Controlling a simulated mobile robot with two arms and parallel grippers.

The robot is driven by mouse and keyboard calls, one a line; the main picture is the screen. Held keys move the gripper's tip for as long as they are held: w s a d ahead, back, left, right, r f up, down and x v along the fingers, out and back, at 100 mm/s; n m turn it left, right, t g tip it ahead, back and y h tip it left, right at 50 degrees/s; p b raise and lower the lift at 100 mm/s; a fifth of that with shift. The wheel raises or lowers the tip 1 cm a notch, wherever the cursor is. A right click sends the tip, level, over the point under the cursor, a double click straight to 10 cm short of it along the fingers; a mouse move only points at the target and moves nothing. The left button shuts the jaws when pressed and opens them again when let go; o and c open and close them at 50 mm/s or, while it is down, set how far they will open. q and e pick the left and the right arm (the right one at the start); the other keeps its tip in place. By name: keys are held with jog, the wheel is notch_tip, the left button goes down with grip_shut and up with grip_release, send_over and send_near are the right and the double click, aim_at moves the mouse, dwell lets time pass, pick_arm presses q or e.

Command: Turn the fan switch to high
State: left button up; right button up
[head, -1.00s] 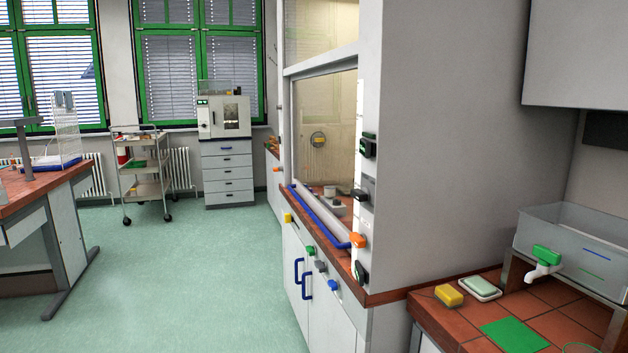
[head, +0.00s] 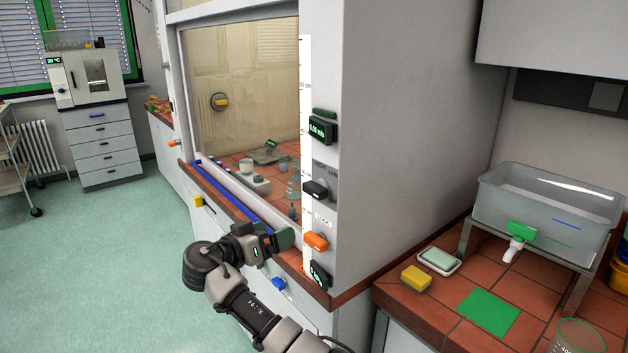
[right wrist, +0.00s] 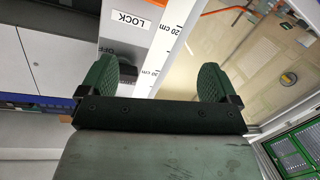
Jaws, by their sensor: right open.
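The fan switch is a black knob (head: 315,190) on the grey strip of the fume hood's right post. My right gripper (head: 278,241) has green fingertips and is open and empty, in front of the hood, below and left of the knob. In the right wrist view its fingers (right wrist: 156,78) are spread wide. My left gripper is out of view.
An orange knob (head: 316,242) sits below the black one, and a green-lit display (head: 322,130) above it. A blue handle bar (head: 235,195) runs along the sash bottom. Glassware stands inside the hood. A sink bench (head: 430,305) with a yellow sponge (head: 416,279) lies right.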

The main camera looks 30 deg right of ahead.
aim_at(310, 188)
notch_tip(310, 188, up, 9)
jog(key=s+m+g+h, duration=0.1)
jog(key=s+m+g, duration=0.2)
jog(key=m, duration=0.2)
jog(key=d+p, duration=0.1)
jog(key=d, duration=0.2)
jog(key=d+p, duration=0.2)
jog(key=d, duration=0.1)
jog(key=w+d+p, duration=0.1)
jog(key=d, duration=0.2)
jog(key=shift+w+r, duration=0.1)
jog(key=shift+r, duration=0.05)
jog(key=shift+d+p, duration=0.3)
jog(key=shift+d, duration=0.25)
jog(key=shift+f, duration=0.2)
jog(key=c, duration=0.9)
jog(key=shift+c, duration=0.2)
